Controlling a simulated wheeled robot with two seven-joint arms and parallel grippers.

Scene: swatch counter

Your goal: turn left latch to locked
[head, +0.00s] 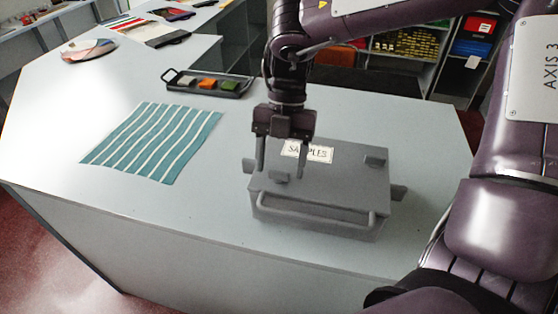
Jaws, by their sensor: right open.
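A grey box (335,190) with a "SAMPLES" label (307,151) on its lid stands on the counter. The left latch (279,176) is a small grey block near the lid's front left. A similar right latch (376,161) sits at the lid's right side. My right gripper (280,168) points down over the lid's left part, open, with one finger to each side of the left latch in the picture. I cannot tell whether the fingers touch it. My left gripper is not in view.
A grey bar handle (315,216) runs along the box's front. A striped teal cloth (153,142) lies left on the counter (120,195). A black tray (208,84) with coloured blocks stands behind. The counter's front left is clear.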

